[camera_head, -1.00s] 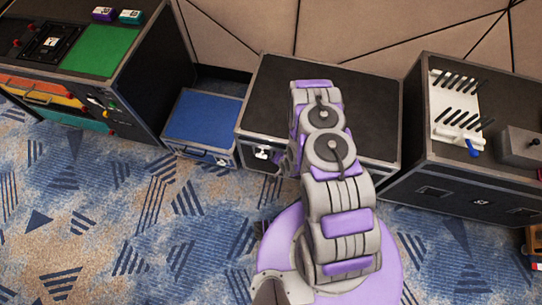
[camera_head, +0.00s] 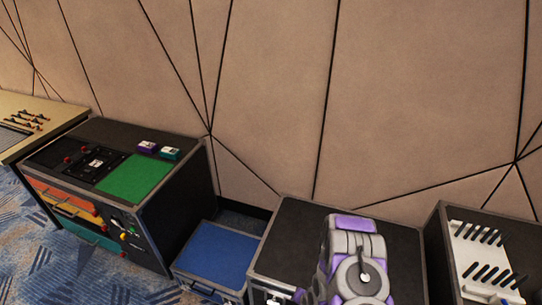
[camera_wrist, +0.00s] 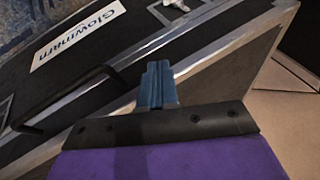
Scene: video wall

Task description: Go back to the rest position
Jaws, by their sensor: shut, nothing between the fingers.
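My gripper (camera_wrist: 157,86) shows in the wrist view as two blue-grey fingers pressed together, with nothing between them. Behind it in that view is a black case with metal edges, a dark handle (camera_wrist: 65,100) and a white label reading "Glowmurn" (camera_wrist: 78,35). In the head view my grey and purple arm (camera_head: 355,265) is folded at the bottom, in front of the middle black case (camera_head: 290,230). The gripper itself is hidden in the head view.
A black cabinet (camera_head: 165,225) with a green panel and coloured drawers stands left. A low blue case (camera_head: 215,255) sits beside it. A case with a white slotted rack (camera_head: 480,265) is at right. A patterned wall (camera_head: 270,110) closes the back. Carpet (camera_head: 45,265) is open at lower left.

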